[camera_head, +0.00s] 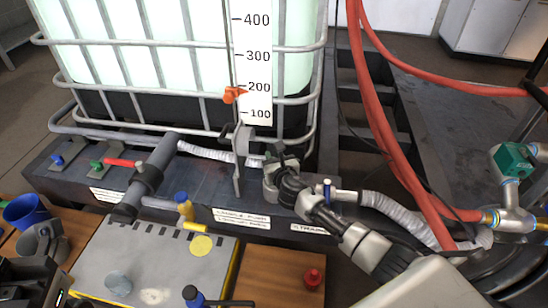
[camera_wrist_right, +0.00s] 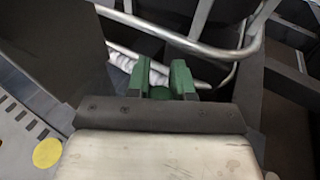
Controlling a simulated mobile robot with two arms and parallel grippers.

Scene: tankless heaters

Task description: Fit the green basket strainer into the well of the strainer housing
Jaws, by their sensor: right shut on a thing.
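My right gripper (camera_head: 278,163) reaches in from the lower right and hangs over the dark skid, in front of the caged tank. In the right wrist view the gripper (camera_wrist_right: 161,80) has two green upright pieces at its tip, with a small green part, seemingly the green basket strainer (camera_wrist_right: 160,93), held low between them. The jaws hide most of it. A thick grey slanted cylinder (camera_head: 150,178) with a dark collar stands on the skid, left of the gripper and apart from it. I cannot tell whether it is the strainer housing; no open well shows clearly. My left gripper is not clearly seen.
The caged tank (camera_head: 180,60) stands close behind the gripper. Red hoses (camera_head: 375,110) hang at the right. A grey upright plate (camera_head: 240,160) is just left of the gripper. The skid carries coloured valves, including a yellow one (camera_head: 185,205). A bench with a red knob (camera_head: 313,278) lies in front.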

